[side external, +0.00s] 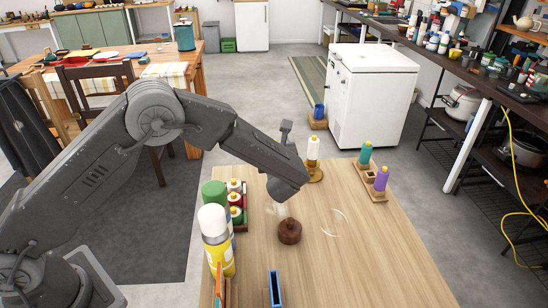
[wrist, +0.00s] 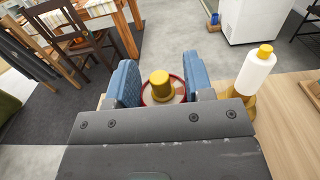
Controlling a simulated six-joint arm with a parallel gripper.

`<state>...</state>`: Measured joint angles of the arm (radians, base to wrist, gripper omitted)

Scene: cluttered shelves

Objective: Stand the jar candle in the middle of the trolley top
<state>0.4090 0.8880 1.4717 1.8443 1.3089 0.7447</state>
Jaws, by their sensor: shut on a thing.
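My gripper (wrist: 161,80) has its two blue fingers shut on the jar candle (wrist: 161,88). From above, the candle shows a yellow cylinder within a round red-brown rim. In the side view my gripper (side external: 281,203) points down over the left part of the wooden trolley top (side external: 350,265). My wrist hides most of the candle there; only a pale, clear patch shows below it. A dark brown round piece (side external: 290,232) stands just under the gripper; I cannot tell whether it touches the candle. A thin pale ring (side external: 334,222) marks the trolley top, right of the gripper.
A white bottle (side external: 313,150) with a yellow cap stands in a gold holder behind the gripper. Small bottles in a rack (side external: 241,222) and a yellow spray can (side external: 217,250) are at left. A wooden rack (side external: 371,182) holds green and purple bottles. The right front is clear.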

